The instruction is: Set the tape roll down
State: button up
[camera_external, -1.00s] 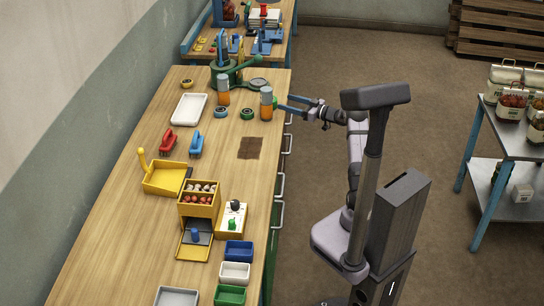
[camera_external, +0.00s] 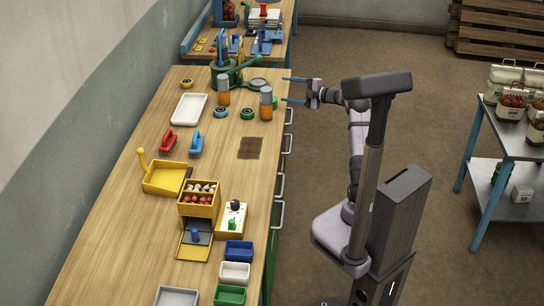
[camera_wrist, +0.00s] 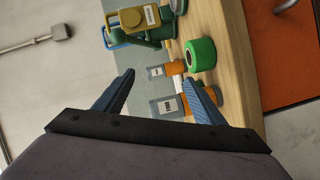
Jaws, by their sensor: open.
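A green tape roll (camera_external: 275,102) rests on the workbench near its right edge, partly hidden behind an orange-and-grey bottle in the external view. In the wrist view a green roll (camera_wrist: 201,54) shows with its dark centre, close to the bench edge. My gripper (camera_external: 284,90) is open and empty beside the bench edge, its two blue fingers wide apart and clear of the roll. In the wrist view my gripper (camera_wrist: 160,77) also has nothing between its fingers. Other rolls on the bench are green (camera_external: 247,114), blue (camera_external: 221,112) and yellow (camera_external: 187,84).
Two orange-and-grey bottles (camera_external: 266,104) (camera_external: 223,90) stand near the rolls. A green press (camera_external: 235,72) stands behind them. A white tray (camera_external: 188,109), red and blue tools and several bins lie along the bench. Bare wood surrounds the brown patch (camera_external: 250,148).

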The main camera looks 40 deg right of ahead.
jog(key=n+p, duration=0.2)
jog(key=n, duration=0.5)
jog(key=n+g+h+p, duration=0.1)
jog(key=n+g+p, duration=0.15)
jog(key=n, duration=1.25)
send_near(275, 100)
jog(key=x, duration=0.3)
jog(key=shift+w+a+f+t+p, duration=0.1)
jog(key=shift+w+a+t+p, duration=0.25)
jog(key=shift+w+a+p, duration=0.1)
jog(key=shift+d+p+x, duration=0.2)
jog(key=shift+p+x, duration=1.05)
jog(key=shift+x, duration=1.65)
jog(key=shift+f, duration=0.1)
jog(key=c, duration=0.9)
